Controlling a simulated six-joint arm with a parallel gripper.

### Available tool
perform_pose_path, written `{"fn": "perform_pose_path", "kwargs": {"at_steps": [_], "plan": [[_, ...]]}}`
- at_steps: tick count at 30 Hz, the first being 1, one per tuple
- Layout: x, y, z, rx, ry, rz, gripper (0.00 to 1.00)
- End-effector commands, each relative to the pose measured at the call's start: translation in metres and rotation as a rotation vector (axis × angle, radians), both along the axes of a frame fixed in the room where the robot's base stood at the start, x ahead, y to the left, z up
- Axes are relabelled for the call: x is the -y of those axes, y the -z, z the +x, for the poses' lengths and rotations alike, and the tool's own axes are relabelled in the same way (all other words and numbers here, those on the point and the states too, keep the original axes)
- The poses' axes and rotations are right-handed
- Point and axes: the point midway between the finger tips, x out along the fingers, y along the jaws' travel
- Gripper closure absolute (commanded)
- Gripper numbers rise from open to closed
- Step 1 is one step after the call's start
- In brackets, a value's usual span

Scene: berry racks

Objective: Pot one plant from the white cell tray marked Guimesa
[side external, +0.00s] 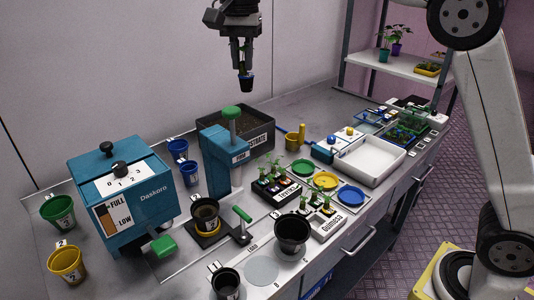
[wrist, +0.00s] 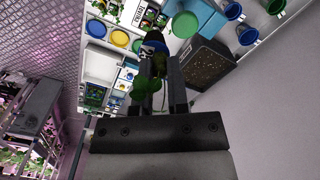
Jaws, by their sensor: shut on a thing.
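My gripper (side external: 244,70) is raised high above the back of the bench, shut on a small plant with a dark root plug (side external: 246,86). In the wrist view my gripper (wrist: 160,75) has the plant's green leaves (wrist: 146,84) between its fingers, with a blue band near the dark plug. The white cell tray marked Guimesa (side external: 329,229) sits at the bench's front, with several seedlings standing in it. A black pot filled with soil (side external: 206,216) stands on the plate beside the blue press (side external: 224,165). Larger black pot 3 (side external: 292,236) and small black pot 1 (side external: 226,284) stand in front.
A dark substrate bin (side external: 262,139) stands below my gripper. The blue Daskoro machine (side external: 118,205) is at left. A black cell tray (side external: 275,193), coloured saucers (side external: 325,181) and a white basin (side external: 367,164) crowd the right. Open air surrounds the held plant.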

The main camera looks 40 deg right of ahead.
Motion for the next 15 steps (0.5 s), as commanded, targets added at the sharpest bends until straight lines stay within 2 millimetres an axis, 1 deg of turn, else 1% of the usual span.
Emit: {"fn": "perform_pose_path", "kwargs": {"at_steps": [1, 9, 15], "plan": [[-0.009, 0.002, 0.006, -0.001, -0.020, 0.000, 1.00], [-0.053, 0.009, 0.030, -0.002, -0.112, 0.000, 1.00], [-0.077, 0.015, 0.038, -0.001, -0.158, -0.001, 1.00]]}}
